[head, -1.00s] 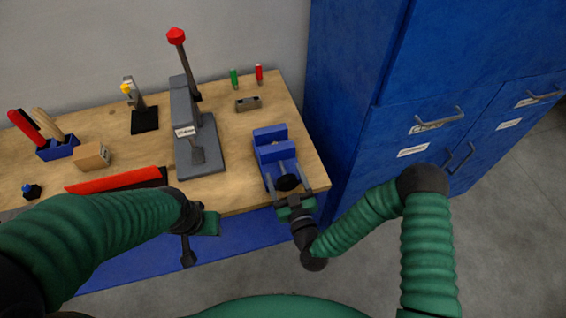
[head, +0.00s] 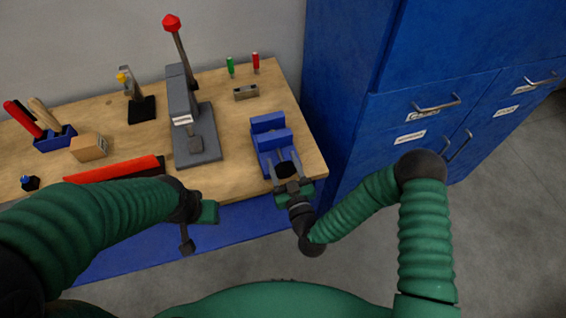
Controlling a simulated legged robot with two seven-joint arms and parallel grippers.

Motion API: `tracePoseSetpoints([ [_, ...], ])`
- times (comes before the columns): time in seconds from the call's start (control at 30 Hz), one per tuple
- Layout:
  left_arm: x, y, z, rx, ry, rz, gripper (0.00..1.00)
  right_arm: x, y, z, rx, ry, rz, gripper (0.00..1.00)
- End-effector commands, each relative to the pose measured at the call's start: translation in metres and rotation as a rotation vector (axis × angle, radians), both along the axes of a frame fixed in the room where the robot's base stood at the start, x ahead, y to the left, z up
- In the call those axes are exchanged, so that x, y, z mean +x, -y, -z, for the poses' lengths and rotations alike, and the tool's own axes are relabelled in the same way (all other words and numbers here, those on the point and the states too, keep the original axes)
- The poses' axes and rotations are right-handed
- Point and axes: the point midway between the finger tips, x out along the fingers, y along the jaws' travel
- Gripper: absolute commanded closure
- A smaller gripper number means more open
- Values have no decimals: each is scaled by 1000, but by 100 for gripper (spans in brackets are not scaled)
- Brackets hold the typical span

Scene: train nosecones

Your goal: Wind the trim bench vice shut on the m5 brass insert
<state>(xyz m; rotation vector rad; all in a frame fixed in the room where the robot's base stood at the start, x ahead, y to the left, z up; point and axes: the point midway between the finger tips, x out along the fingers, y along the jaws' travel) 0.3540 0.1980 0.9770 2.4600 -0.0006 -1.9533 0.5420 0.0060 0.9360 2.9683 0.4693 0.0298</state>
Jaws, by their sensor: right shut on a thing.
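The blue bench vice (head: 266,134) stands at the right front of the wooden bench, its two blue jaw blocks with a narrow gap between them. Its round black knob (head: 285,169) faces the bench's front edge. My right gripper (head: 284,165) reaches the vice from the front, with one finger on each side of the knob, shut on it. I cannot make out the brass insert between the jaws; it is hidden or too small. My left gripper (head: 188,236) hangs in front of the bench edge, away from the vice; its fingers are not clear.
A grey press (head: 205,140) with a red-topped lever stands left of the vice. Blue cabinets (head: 390,130) stand close on the right.

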Motion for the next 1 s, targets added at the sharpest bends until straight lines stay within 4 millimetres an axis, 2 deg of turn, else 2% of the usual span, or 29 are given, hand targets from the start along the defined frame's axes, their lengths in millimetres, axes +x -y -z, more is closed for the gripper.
tracePoseSetpoints([
  [0.7,0,0,8,0,0,0,58,0,0,0,444,-143,0,87],
  [1.0,0,0,9,0,0,0,58,0,0,0,543,-176,0,87],
])
